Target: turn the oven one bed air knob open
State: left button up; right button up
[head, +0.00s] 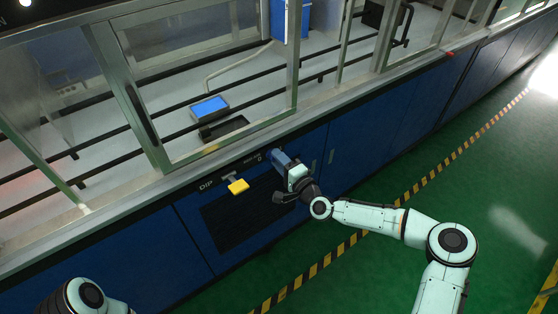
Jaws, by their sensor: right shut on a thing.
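My right gripper (289,168) is at the front panel of the blue cabinet, to the right of a yellow handle. It is shut on a knob at the panel's upper edge. The gripper hides most of this knob, so I cannot tell which way it is turned. The label beside it is too small to read surely. My left gripper is out of view; only part of my left arm shows at the bottom left.
The yellow handle (238,186) sticks out of the panel near a dark grille (245,214). Above is a glazed enclosure with a metal frame (230,146) and a small blue screen (209,108). Green floor (400,275) with a striped line (350,244) lies clear in front.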

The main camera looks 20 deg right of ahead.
dwell(0.5)
jog(key=o, duration=1)
jog(key=shift+o, duration=0.2)
jog(key=p+v, duration=0.1)
jog(key=v, duration=1.2)
jog(key=shift+s, duration=0.25)
